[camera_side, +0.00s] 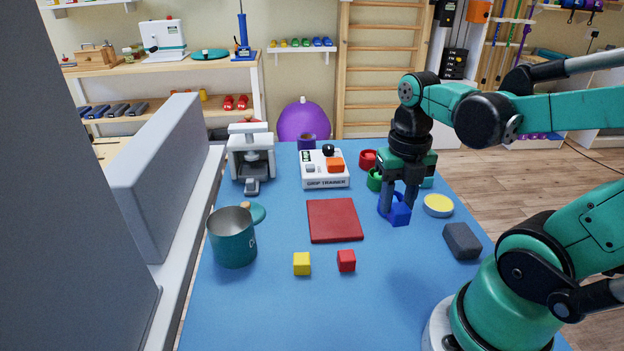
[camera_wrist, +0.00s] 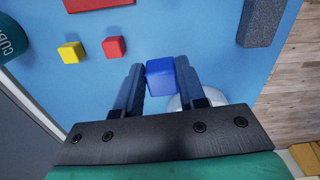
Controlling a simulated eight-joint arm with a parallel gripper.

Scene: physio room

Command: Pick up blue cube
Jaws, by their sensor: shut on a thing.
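The blue cube (camera_side: 400,213) is between the fingertips of my gripper (camera_side: 396,208) in the side view, right of the red mat. In the wrist view the blue cube (camera_wrist: 160,78) sits between the two dark fingers of my gripper (camera_wrist: 158,84), which are shut on it near their tips. Part of the cube is hidden by the fingers in the side view. I cannot tell for sure whether the cube touches the table or hangs just above it.
A red cube (camera_side: 346,261), a yellow cube (camera_side: 302,264) and a teal mug (camera_side: 232,238) stand on the blue table. A red mat (camera_side: 335,222) lies mid-table. A yellow-topped disc (camera_side: 438,204) and a dark grey block (camera_side: 462,241) are right of my gripper. The grip trainer (camera_side: 323,171) stands behind.

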